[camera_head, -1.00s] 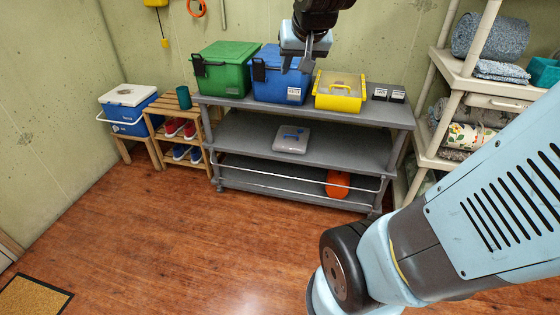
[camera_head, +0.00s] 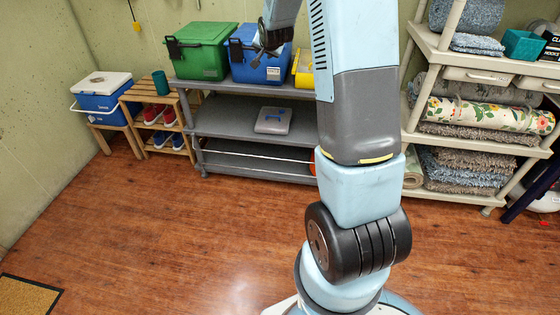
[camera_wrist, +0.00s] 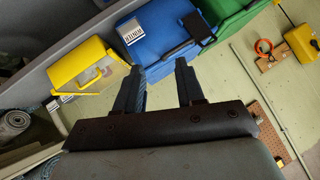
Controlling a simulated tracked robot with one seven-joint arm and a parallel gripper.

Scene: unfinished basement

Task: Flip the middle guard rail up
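A grey three-tier shelf unit (camera_head: 225,128) stands against the wall. A thin white rail (camera_head: 255,154) runs across its front, below the middle shelf and in front of the lowest level. My arm hides its right end. I see no raised rail on the middle shelf. My gripper (camera_head: 262,42) is high up, in front of or above the blue box on the top shelf, well above the rail. In the wrist view, its two dark fingers (camera_wrist: 159,64) are apart with nothing between them. The rail cannot be made out there.
A green box (camera_head: 203,50), a blue box (camera_head: 262,62) and a yellow box (camera_head: 303,68) stand on the top shelf. A grey case (camera_head: 273,120) lies on the middle shelf. A shoe rack (camera_head: 158,115) stands left. The floor in front is clear.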

